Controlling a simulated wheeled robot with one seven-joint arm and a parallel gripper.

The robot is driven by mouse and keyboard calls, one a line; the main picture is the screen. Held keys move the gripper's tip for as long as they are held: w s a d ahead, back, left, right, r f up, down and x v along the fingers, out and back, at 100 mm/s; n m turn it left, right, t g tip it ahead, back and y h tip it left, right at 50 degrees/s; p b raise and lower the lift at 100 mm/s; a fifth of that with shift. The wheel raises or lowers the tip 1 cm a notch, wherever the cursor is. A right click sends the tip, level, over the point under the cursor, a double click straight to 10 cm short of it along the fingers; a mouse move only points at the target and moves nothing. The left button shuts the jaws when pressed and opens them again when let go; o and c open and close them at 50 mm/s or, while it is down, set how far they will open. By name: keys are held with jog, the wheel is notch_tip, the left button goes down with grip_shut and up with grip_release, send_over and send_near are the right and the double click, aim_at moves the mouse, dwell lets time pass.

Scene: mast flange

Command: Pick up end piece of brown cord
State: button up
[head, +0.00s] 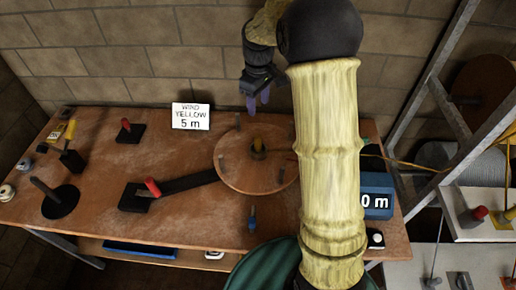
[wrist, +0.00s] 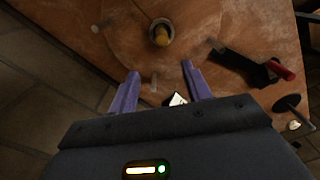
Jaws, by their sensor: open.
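No brown cord end can be made out clearly in either view. A thin yellow-orange cord (head: 408,163) runs to the right from behind my arm in the head view. My gripper (head: 258,102) hangs above the back of the bench, behind the round wooden disc (head: 232,172). In the wrist view my gripper (wrist: 160,70) has its two purple fingers spread apart, with nothing held between them. The disc has a yellowish centre post (wrist: 161,35) and several upright pegs. My arm hides the disc's right edge in the head view.
A crank with a red handle (head: 153,187) joins the disc's left side. A sign reading "WIND YELLOW 5 m" (head: 191,117) stands at the back. A blue display (head: 376,196) stands at right, near a metal ladder (head: 440,120). A black-based post (head: 60,202) stands at left.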

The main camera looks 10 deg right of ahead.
aim_at(258, 142)
notch_tip(258, 142, down, 12)
jog(key=p, duration=0.2)
jog(key=shift+f+p, duration=0.1)
jog(key=shift+p, duration=0.2)
jog(key=shift+s+f+p, duration=0.2)
jog(key=shift+f+p, duration=0.25)
jog(key=shift+f, duration=0.1)
notch_tip(258, 142, down, 4)
jog(key=shift+a+f+p, duration=0.1)
jog(key=shift+p, duration=0.6)
grip_shut()
